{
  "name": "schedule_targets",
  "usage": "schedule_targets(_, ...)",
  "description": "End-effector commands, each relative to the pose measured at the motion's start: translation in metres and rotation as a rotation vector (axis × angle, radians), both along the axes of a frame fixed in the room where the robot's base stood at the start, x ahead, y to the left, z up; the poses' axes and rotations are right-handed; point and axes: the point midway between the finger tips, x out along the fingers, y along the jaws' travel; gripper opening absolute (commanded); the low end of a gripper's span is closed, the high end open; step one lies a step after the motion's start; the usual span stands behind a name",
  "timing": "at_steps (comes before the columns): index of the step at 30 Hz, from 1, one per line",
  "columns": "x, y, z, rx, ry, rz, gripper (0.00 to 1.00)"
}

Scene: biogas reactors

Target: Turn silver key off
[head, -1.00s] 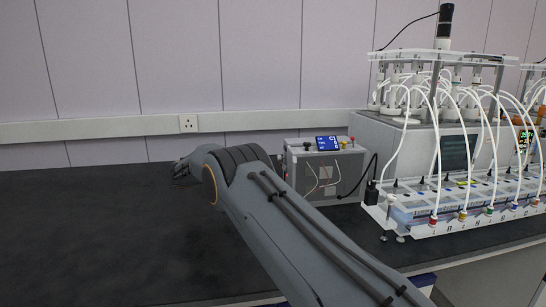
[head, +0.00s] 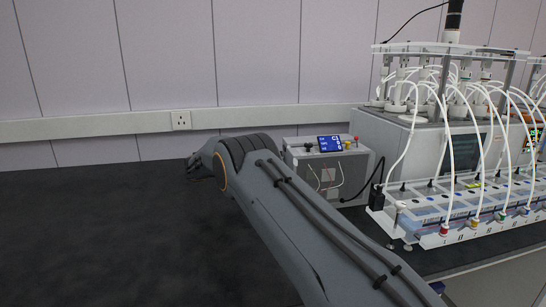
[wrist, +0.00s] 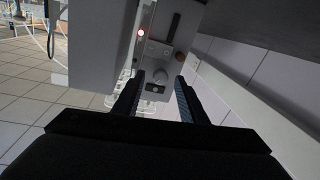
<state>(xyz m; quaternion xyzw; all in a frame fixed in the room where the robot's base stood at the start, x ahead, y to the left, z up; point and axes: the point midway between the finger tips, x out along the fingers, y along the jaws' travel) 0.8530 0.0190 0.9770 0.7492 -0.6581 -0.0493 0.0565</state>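The grey control box (head: 350,178) stands on the dark bench in the head view, with a blue-lit display (head: 329,143) on top. In the head view my arm hides most of the gripper.
The reactor rack (head: 455,205) with white tubes stands to the right of the box. A black cable runs from the box towards it. The bench (head: 80,220) is clear on the left. A wall rail with a socket (head: 181,120) runs behind.

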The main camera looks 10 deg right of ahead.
Motion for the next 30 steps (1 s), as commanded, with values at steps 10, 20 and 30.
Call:
schedule_targets(10,0.0019,-0.0137,-0.0008,0.000,0.000,0.003,0.38)
schedule_targets(20,0.0020,-0.0137,-0.0006,0.000,0.000,0.003,0.00)
schedule_targets(30,0.0029,-0.0136,-0.0010,0.001,0.070,0.002,0.00)
